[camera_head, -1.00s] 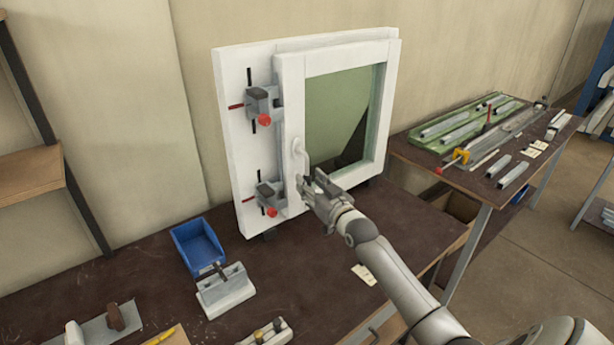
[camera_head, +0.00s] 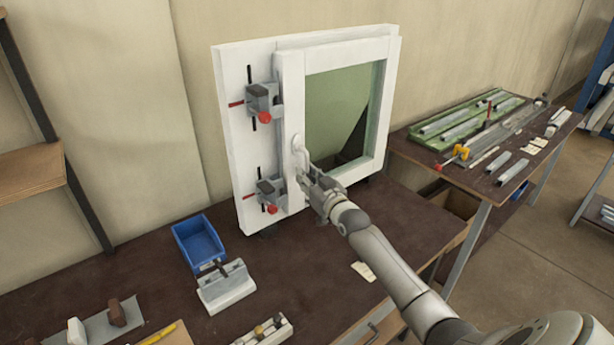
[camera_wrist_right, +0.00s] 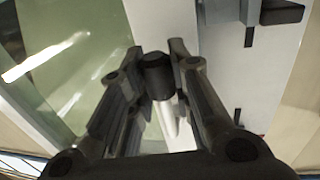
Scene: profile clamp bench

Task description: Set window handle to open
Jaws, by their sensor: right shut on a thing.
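The white window frame (camera_head: 289,120) stands upright on the bench with a greenish pane. The white window handle (camera_head: 298,145) is on the left side of the sash, its lever pointing down and slightly right. My right gripper (camera_head: 308,180) is shut on the lower end of the handle and partly hides it. In the right wrist view my right gripper (camera_wrist_right: 160,85) has its fingers on both sides of a dark cylindrical piece (camera_wrist_right: 155,72), with a white part (camera_wrist_right: 172,118) behind it. My left gripper is not in view.
Two clamps with red knobs, an upper one (camera_head: 262,100) and a lower one (camera_head: 269,192), sit left of the sash. A blue bin (camera_head: 198,243) and a grey-white fixture block (camera_head: 225,287) stand on the bench (camera_head: 310,270). A side table (camera_head: 455,172) holds profiles.

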